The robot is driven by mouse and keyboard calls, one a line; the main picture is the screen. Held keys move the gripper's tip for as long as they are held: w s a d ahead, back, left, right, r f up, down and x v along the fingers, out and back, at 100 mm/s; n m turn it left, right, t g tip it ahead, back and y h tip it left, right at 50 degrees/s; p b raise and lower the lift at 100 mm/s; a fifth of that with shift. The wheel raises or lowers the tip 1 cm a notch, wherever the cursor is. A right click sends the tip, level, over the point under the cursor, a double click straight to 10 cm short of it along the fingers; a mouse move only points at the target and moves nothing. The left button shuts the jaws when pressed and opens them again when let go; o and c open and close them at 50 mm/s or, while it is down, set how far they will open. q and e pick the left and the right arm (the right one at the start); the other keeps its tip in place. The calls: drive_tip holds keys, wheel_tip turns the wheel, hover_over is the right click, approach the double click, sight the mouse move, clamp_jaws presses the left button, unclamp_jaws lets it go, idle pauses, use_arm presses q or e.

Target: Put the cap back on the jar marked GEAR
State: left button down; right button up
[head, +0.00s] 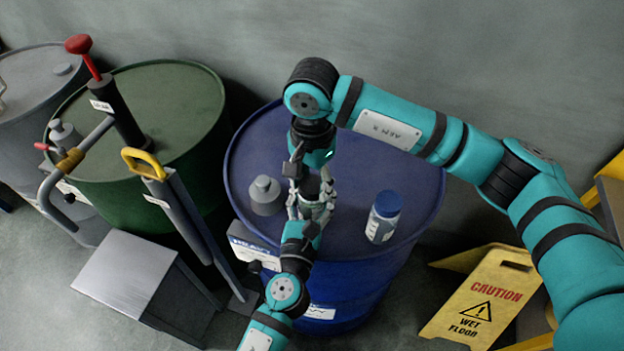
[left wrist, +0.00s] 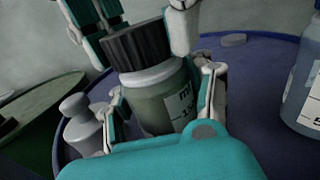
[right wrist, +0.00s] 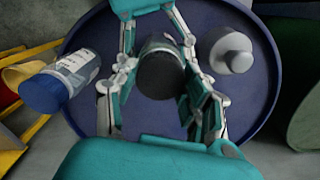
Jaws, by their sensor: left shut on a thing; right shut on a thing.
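A jar (left wrist: 150,95) of dull green with a pale label stands upright over the blue drum, tilted slightly in the left wrist view. Its label is mostly hidden, so I cannot read GEAR. A black ribbed cap (left wrist: 138,45) is on the jar's mouth; it also shows from above in the right wrist view (right wrist: 160,76). I cannot tell if it is fully seated. My left gripper (head: 312,206) is shut around the jar's body. My right gripper (head: 308,172) comes from above and is shut on the cap. The grippers hide most of the jar in the head view.
The blue drum (head: 410,180) carries a grey stoppered bottle (head: 264,196) left of the grippers and a blue-capped jar (head: 383,216) to the right. A green drum (head: 175,95) with hand pumps stands left. A yellow wet-floor sign (head: 482,298) stands at lower right.

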drive_tip(key=m, duration=1.4)
drive_tip(key=shift+s+m, duration=0.1)
drive_tip(key=shift+m, duration=0.3)
drive_tip(key=o, duration=1.3)
drive_tip(key=shift+r, duration=2.25)
drive_tip(key=shift+c, duration=0.3)
